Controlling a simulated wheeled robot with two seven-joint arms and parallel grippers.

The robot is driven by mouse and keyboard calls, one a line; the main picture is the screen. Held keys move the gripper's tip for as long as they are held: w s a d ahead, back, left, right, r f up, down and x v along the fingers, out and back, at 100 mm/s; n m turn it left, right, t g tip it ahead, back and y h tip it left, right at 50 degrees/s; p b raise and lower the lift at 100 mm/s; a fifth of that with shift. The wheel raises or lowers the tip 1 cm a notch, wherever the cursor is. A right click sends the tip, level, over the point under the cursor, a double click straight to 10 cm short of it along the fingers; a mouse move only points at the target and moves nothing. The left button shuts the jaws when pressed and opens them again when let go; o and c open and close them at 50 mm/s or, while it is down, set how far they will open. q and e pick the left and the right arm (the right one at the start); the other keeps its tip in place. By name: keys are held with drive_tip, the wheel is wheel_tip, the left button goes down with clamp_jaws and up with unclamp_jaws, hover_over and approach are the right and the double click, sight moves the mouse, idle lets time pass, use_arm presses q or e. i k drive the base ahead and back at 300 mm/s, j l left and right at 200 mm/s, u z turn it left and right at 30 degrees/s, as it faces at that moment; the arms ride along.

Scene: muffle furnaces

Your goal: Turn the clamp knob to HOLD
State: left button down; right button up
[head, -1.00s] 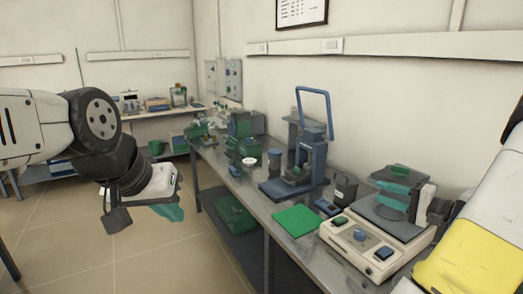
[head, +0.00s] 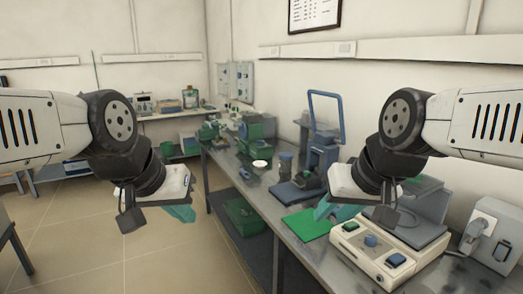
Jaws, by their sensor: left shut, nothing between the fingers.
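A cream control box (head: 385,262) stands on the bench at the lower right, with a round blue knob (head: 371,240) in the middle of its top. A green button (head: 351,226) and a dark blue button (head: 395,260) sit either side of the knob. Any HOLD marking is too small to read. My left gripper (head: 182,213) is shut and empty over the floor, left of the bench. My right gripper (head: 323,209) hangs above the bench, left of and behind the knob, apart from it in the picture. Its teal fingers overlap, so their opening is unclear.
A green mat (head: 308,226) lies left of the box. A blue press with a tall handle (head: 326,120) stands behind my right gripper. A grey socket box (head: 492,235) is at the right. Open floor (head: 120,255) lies left of the bench.

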sight(417, 180)
drive_tip(key=z, duration=1.3)
drive_tip(key=i+j+z, duration=0.2)
drive_tip(key=z, duration=0.15)
drive_tip(key=i+j+z, duration=0.35)
drive_tip(key=k+l, duration=0.1)
